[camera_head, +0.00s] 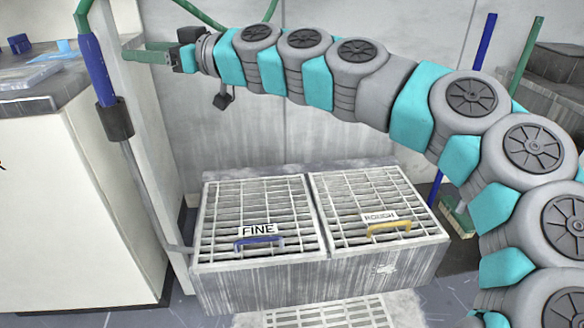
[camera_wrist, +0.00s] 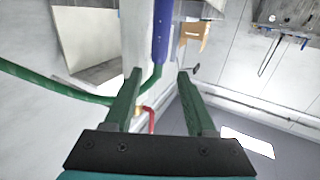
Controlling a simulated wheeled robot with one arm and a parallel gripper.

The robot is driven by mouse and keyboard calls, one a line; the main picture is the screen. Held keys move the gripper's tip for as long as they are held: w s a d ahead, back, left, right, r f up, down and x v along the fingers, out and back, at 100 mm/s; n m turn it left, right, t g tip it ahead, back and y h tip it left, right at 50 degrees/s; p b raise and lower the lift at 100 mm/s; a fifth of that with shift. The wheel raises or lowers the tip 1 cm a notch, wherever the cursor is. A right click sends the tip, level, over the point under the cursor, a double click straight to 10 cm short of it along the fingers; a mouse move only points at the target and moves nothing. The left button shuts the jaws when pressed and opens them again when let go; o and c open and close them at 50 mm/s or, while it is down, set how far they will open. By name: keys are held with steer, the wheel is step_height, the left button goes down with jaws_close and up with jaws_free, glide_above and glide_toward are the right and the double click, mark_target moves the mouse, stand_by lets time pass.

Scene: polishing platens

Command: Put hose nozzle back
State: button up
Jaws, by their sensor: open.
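The blue hose nozzle (camera_head: 96,70) stands tilted at the left in the head view, with green hose (camera_head: 82,15) at its top. Its lower end meets a dark grey cup-shaped holder (camera_head: 115,122) beside a white post; I cannot tell how deep it sits. My gripper (camera_head: 136,52) is open and empty, its green fingers pointing left toward the post, a little to the right of the nozzle. In the wrist view, the blue nozzle (camera_wrist: 162,32) shows beyond and between the spread fingertips (camera_wrist: 157,75), with green hose (camera_wrist: 60,85) curving off left.
A sink box with two grates, marked FINE (camera_head: 258,228) and ROUGH (camera_head: 380,215), stands below my arm. A white cabinet (camera_head: 70,190) with a dark top is at the left. Blue and green poles (camera_head: 478,75) stand at the right. A red pipe (camera_wrist: 151,120) shows near the fingers.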

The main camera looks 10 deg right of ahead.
steer(key=shift+s, duration=0.1)
steer(key=s+d+f+m+g+h, duration=0.1)
steer(key=s+d+f+g+h, duration=0.15)
steer(key=s+f, duration=0.65)
steer(key=s+d+f+g+h, duration=0.1)
steer(key=s+f+g+h, duration=0.25)
steer(key=s+f, duration=0.5)
steer(key=s+d+f+m+g+h, duration=0.2)
steer(key=s+d+f+m+h, duration=0.2)
steer(key=s+d+f, duration=0.5)
steer(key=s+d+f+m+g+h, duration=0.3)
steer(key=s+d+f+m+h, duration=0.2)
steer(key=s+d+f, duration=0.4)
steer(key=s+d+m, duration=0.1)
steer(key=s+d, duration=0.1)
steer(key=d, duration=0.3)
steer(key=shift+s+m, duration=0.3)
steer(key=shift+m, duration=0.1)
steer(key=shift+f, duration=0.1)
